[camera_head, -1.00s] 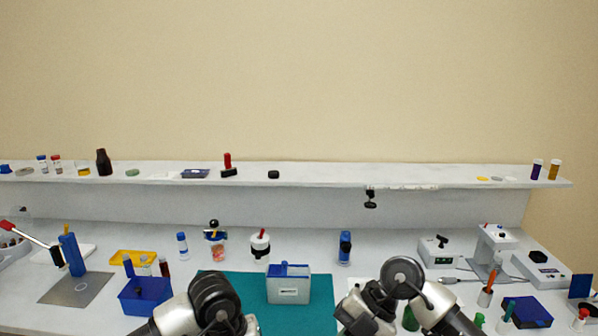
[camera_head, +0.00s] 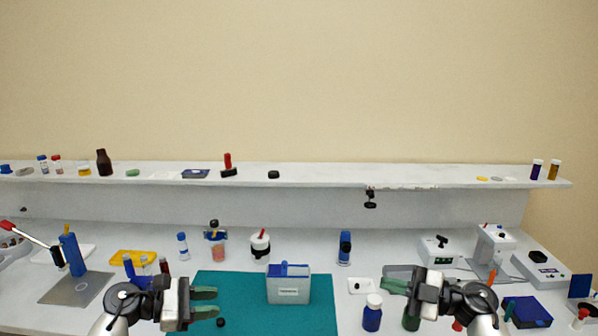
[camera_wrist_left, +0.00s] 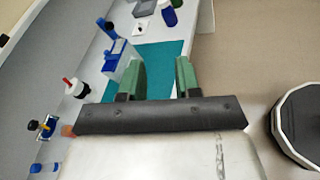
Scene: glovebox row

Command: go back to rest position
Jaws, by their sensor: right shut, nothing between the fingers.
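My left gripper (camera_head: 213,303) is over the left edge of the teal mat (camera_head: 245,288), its green fingers apart and nothing between them. In the left wrist view the two fingers of my left gripper (camera_wrist_left: 161,66) stand apart with clear space between. My right gripper (camera_head: 386,285) is right of the mat, with its green fingers together and pointing left. It is close to a white-capped blue bottle (camera_head: 372,317). Both arms come in low at the front of the bench. Nothing is held.
A white and blue box (camera_head: 289,290) stands on the mat between my grippers. A small black cap (camera_head: 221,322) lies near my left gripper. A green bottle (camera_head: 411,320) is partly hidden under my right gripper. A long shelf (camera_head: 310,180) runs along the back.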

